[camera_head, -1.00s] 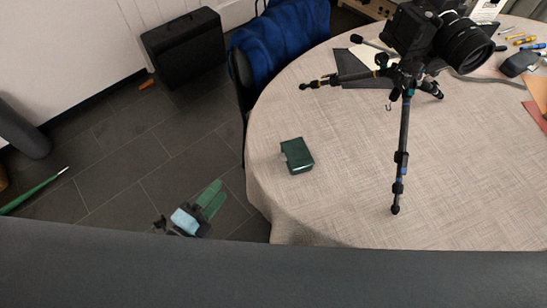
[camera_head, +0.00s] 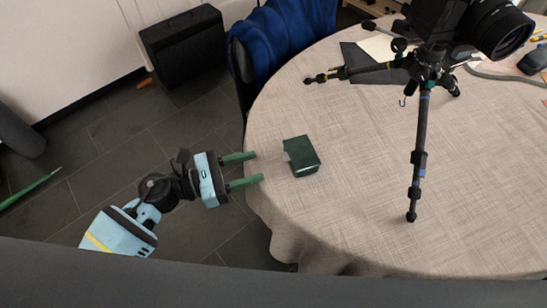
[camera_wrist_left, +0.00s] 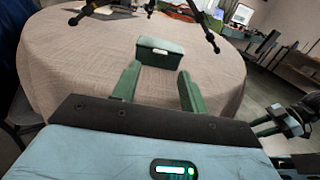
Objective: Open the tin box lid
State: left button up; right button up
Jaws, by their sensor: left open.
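The tin box (camera_head: 303,155) is a small dark green box with a pale patch on its side facing my gripper. It sits on the cloth-covered round table (camera_head: 345,215), near the left edge, and its lid looks closed. My left gripper (camera_head: 260,167) is open, with two green fingers pointing at the box from the left, apart from it at the table's edge. In the left wrist view the box (camera_wrist_left: 160,52) stands straight ahead, beyond and between the fingertips (camera_wrist_left: 159,78). My right gripper is not seen in the head view.
A camera (camera_head: 480,25) on a black tripod (camera_head: 418,150) stands on the table right of the box, one leg reaching left behind it. A blue cloth (camera_head: 285,45) hangs on a chair. A black case (camera_head: 183,45) stands by the wall. The cloth around the box is clear.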

aim_at(274, 168)
pick_arm(q)
jog(key=shift+p+x, duration=0.45)
jog(key=shift+x, duration=2.7)
grip_shut()
